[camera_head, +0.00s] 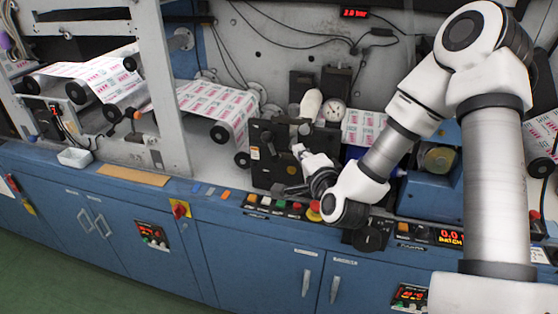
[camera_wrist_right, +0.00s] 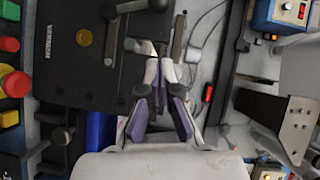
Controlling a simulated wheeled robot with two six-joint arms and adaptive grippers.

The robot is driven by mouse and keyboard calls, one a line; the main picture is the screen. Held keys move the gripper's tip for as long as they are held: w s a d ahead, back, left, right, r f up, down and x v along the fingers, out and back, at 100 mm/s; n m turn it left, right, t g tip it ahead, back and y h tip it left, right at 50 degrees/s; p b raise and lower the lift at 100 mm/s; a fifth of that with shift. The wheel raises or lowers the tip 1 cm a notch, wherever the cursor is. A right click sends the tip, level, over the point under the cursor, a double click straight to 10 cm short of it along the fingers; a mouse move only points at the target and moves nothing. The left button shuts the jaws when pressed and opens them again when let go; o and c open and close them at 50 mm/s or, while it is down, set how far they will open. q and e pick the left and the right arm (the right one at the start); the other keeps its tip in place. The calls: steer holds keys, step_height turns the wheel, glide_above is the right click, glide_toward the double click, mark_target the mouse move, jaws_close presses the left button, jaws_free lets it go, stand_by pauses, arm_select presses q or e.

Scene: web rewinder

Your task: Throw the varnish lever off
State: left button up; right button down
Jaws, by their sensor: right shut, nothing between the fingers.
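A dark upright panel (camera_head: 262,165) stands at the middle of the machine. My right gripper (camera_head: 298,150) is shut and empty at the panel's right side. In the wrist view its fingertips (camera_wrist_right: 162,62) are close to the handle; contact is unclear. My left gripper is not in view.
A row of buttons with a red mushroom button (camera_head: 314,206) lies on the ledge below the panel. A printed web (camera_head: 215,100) runs over rollers at left. A blue unit (camera_head: 430,190) stands at right.

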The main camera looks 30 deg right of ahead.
arm_select(q)
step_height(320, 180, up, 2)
steer(key=p, duration=0.4)
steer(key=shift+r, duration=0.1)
arm_select(e)
steer(key=w+f, duration=0.1)
steer(key=w, duration=0.7)
steer(key=shift+w+a+f, duration=0.15)
steer(key=shift+w+a, duration=0.1)
steer(key=shift+w, duration=0.05)
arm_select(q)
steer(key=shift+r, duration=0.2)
arm_select(e)
steer(key=shift+w+a+n, duration=0.15)
steer(key=shift+a+n, duration=0.05)
steer(key=shift+n, duration=0.1)
